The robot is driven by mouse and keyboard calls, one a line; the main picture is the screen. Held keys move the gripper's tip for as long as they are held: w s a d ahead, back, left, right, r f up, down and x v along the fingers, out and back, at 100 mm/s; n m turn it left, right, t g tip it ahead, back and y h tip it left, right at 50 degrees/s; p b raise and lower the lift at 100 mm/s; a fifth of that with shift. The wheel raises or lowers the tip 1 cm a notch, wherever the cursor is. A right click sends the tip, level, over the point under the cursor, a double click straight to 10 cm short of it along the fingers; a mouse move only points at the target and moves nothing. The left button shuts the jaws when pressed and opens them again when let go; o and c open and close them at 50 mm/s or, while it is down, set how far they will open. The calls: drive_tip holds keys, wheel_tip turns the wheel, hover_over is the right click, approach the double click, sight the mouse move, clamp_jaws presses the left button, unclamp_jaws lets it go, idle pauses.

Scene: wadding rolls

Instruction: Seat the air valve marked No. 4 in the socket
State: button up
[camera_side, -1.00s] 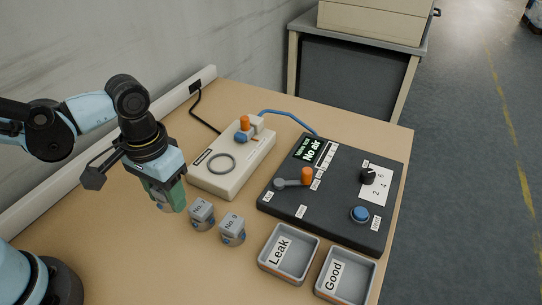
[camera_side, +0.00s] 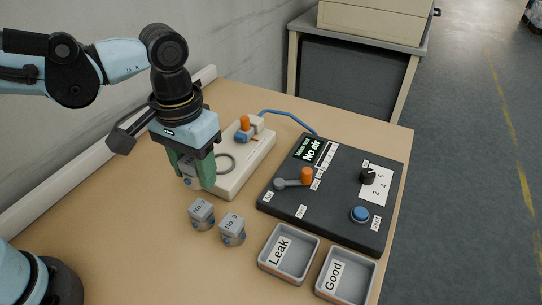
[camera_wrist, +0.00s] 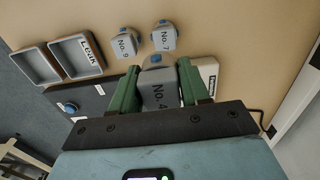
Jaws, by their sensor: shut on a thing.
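The grey air valve marked No. 4 (camera_wrist: 157,93) is between the green fingers of my gripper (camera_wrist: 157,88) in the wrist view, and the gripper is shut on it. In the side view my gripper (camera_side: 192,170) hangs above the near left end of the cream block, and its fingers hide the valve. The cream block (camera_side: 232,178) carries the round ring socket (camera_side: 227,157), partly hidden behind the gripper, and an orange-topped clamp (camera_side: 244,124) at its far end. The valve is apart from the socket.
Valves No. 7 (camera_side: 201,214) and No. 9 (camera_side: 233,229) stand on the table. The dark test panel (camera_side: 330,205) reads "No air" and has an orange-knobbed lever (camera_side: 306,176). Leak (camera_side: 265,262) and Good (camera_side: 321,285) trays lie in front. A blue hose (camera_side: 285,113) runs behind.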

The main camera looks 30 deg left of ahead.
approach(221, 165)
drive_tip(key=shift+f, duration=2.25)
drive_tip(key=shift+f, duration=0.9)
drive_tip(key=o, duration=1.7)
wheel_tip(221, 165, up, 8)
idle(0.3)
